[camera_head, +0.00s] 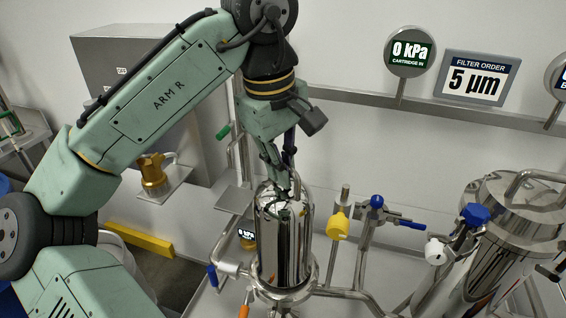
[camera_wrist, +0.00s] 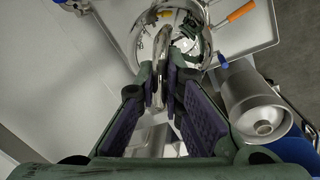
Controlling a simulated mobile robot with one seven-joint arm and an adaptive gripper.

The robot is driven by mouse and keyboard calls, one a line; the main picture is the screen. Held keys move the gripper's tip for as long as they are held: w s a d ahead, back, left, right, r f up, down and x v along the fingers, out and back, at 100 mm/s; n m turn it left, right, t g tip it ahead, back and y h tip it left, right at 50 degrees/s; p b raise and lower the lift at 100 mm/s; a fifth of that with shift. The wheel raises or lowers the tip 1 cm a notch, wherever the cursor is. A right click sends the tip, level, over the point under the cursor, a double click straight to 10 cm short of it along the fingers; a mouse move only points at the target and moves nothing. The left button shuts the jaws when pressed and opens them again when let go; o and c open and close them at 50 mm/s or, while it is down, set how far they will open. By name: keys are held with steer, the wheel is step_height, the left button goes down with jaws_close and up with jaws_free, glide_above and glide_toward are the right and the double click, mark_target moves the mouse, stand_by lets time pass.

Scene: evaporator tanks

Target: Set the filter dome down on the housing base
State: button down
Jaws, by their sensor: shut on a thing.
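The filter dome (camera_head: 281,240) is a mirror-bright steel cylinder with a loop handle on top, upright in the middle of the head view. My gripper (camera_head: 284,188) points down over it and is shut on the handle. In the wrist view, the two padded fingers of my gripper (camera_wrist: 165,78) close on the handle bar (camera_wrist: 160,45), with the shiny dome top beyond. The housing base (camera_head: 284,291) shows as a flanged steel ring around the dome's lower end. The dome looks lined up over it; I cannot tell whether they touch.
A yellow-handled valve (camera_head: 338,225) and a blue-handled valve (camera_head: 376,203) stand close right of the dome. A large steel tank (camera_head: 500,240) stands further right. A brass fitting (camera_head: 152,172) sits on a shelf at left. A steel keg (camera_wrist: 255,105) shows in the wrist view.

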steer(key=shift+f+b, duration=0.3)
steer(key=shift+f, duration=0.25)
steer(key=c, duration=1.6)
jaws_free()
steer(key=shift+c, duration=0.2)
step_height(320, 180, up, 7)
steer(key=p, duration=0.7)
